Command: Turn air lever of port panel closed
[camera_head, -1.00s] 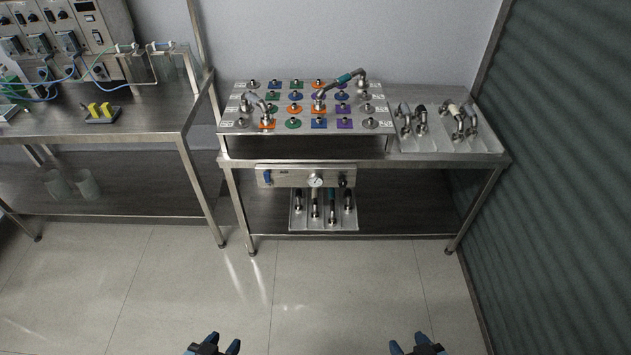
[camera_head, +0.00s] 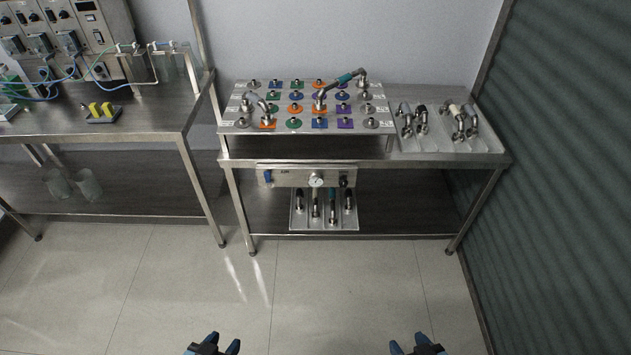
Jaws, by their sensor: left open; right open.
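The port panel (camera_head: 244,129) is a sloped metal board with rows of coloured ports on top of the steel table. Below the tabletop hangs a metal strip panel (camera_head: 292,179) with a round white gauge (camera_head: 316,179), a small blue lever (camera_head: 268,177) at its left end and a black knob (camera_head: 343,181) at its right. The lever appears to point downward; its exact setting is too small to tell. My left gripper (camera_head: 213,343) and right gripper (camera_head: 417,343) are both open and empty at the bottom edge, over the floor, well apart from the table.
A tray (camera_head: 440,139) with metal pipe elbows sits right of the panel. Another tray (camera_head: 325,224) with fittings is on the lower shelf. A second steel table (camera_head: 150,120) with equipment stands left. A corrugated wall (camera_head: 560,180) bounds the right. The floor (camera_head: 330,285) ahead is clear.

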